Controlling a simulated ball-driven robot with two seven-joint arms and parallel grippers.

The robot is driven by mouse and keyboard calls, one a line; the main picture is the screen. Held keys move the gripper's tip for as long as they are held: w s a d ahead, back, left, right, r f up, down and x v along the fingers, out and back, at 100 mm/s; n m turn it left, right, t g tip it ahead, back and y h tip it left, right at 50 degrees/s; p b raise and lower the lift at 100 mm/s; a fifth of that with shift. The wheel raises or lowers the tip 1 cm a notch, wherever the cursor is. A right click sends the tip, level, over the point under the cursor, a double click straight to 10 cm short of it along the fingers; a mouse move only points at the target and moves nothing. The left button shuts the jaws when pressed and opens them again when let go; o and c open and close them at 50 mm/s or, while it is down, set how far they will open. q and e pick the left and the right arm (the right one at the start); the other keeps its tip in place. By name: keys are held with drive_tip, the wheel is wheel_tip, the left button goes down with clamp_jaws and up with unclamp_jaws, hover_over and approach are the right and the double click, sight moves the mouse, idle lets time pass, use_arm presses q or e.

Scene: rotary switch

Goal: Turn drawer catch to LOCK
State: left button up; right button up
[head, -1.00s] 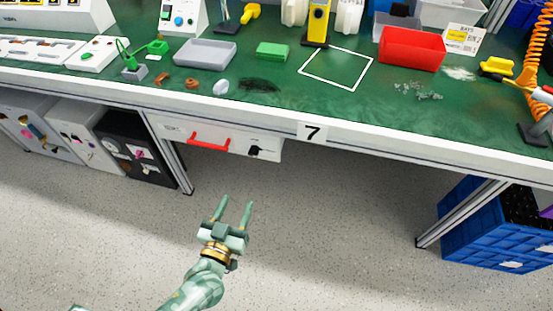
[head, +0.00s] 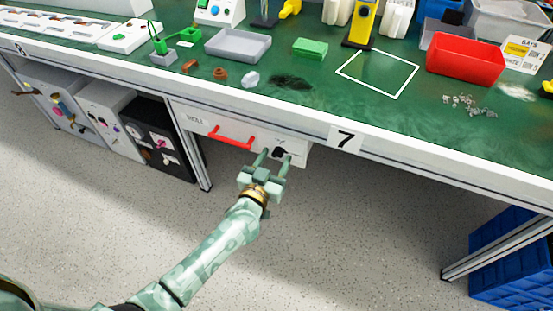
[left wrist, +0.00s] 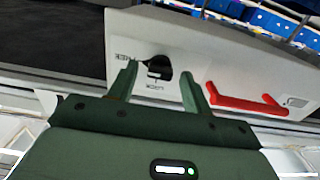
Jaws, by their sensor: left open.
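The drawer catch is a black rotary knob (head: 280,152) on the white drawer front (head: 205,126) under the bench, right of the red handle (head: 232,139). In the left wrist view the knob (left wrist: 159,68) has small labels beside and below it, too small to read surely. My left gripper (head: 274,158) is open in front of the knob. In the left wrist view its two fingers (left wrist: 157,82) stand on either side of the knob, and I cannot tell that they touch it. The right gripper is not in view.
A bench leg (head: 197,158) and a black cabinet (head: 158,140) stand to the left. A blue crate (head: 510,260) is at the right. The floor between is clear.

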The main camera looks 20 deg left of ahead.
use_arm(q)
drive_tip(key=shift+w, duration=0.3)
drive_tip(key=c, duration=1)
